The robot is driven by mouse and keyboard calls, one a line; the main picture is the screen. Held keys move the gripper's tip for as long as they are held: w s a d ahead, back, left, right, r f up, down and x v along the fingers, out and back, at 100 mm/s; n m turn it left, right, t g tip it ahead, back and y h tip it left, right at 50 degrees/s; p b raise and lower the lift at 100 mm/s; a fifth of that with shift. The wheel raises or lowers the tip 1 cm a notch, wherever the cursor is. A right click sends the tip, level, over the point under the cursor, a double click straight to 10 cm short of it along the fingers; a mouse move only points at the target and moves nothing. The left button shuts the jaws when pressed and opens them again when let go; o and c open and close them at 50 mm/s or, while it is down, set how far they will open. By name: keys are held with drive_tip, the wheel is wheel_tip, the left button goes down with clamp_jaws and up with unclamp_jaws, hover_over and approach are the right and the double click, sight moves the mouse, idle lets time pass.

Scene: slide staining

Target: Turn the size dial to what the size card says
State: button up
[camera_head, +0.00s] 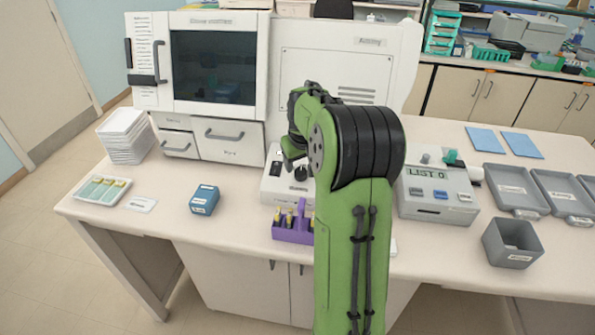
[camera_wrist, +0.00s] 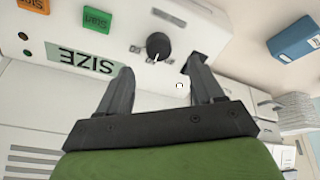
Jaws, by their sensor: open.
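The size dial (camera_wrist: 158,46) is a black round knob with a white pointer mark, on a white machine beside a pale green display reading SIZE (camera_wrist: 88,62), upside down in the wrist view. The labels around the dial are too small to read. My gripper (camera_wrist: 162,77) is open and empty, its two dark fingers pointing toward the panel. The dial lies just beyond the fingertips, apart from them. In the head view the white machine (camera_head: 270,186) is partly hidden by my green arm. No size card can be identified for certain; a small white card (camera_head: 140,204) lies at left, its print unreadable.
A purple rack (camera_head: 291,234) with yellow-topped items stands in front of the machine. A blue box (camera_head: 204,199) stands left of it. A grey device reading LIST 0 (camera_head: 438,192) and a grey bin (camera_head: 512,242) are at right. Green (camera_wrist: 97,19) and orange buttons are near the display.

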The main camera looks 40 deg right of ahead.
sight(301, 172)
drive_tip(key=x, duration=0.5)
drive_tip(key=shift+s+d+f, duration=0.1)
drive_tip(key=shift+d+f, duration=0.05)
drive_tip(key=shift+f, duration=0.05)
drive_tip(key=shift+w+d+f, duration=0.1)
drive_tip(key=shift+w+f, duration=0.15)
drive_tip(key=shift+f, duration=0.25)
drive_tip(key=c, duration=1)
drive_tip(key=shift+c, duration=0.3)
drive_tip(key=shift+n, duration=0.3)
drive_tip(key=n+p, duration=0.1)
drive_tip(key=n, duration=0.3)
drive_tip(key=shift+d+r+n+y, duration=0.1)
drive_tip(key=shift+n+y, duration=0.2)
drive_tip(key=n, duration=0.5)
drive_tip(key=shift+n+g+p, duration=0.4)
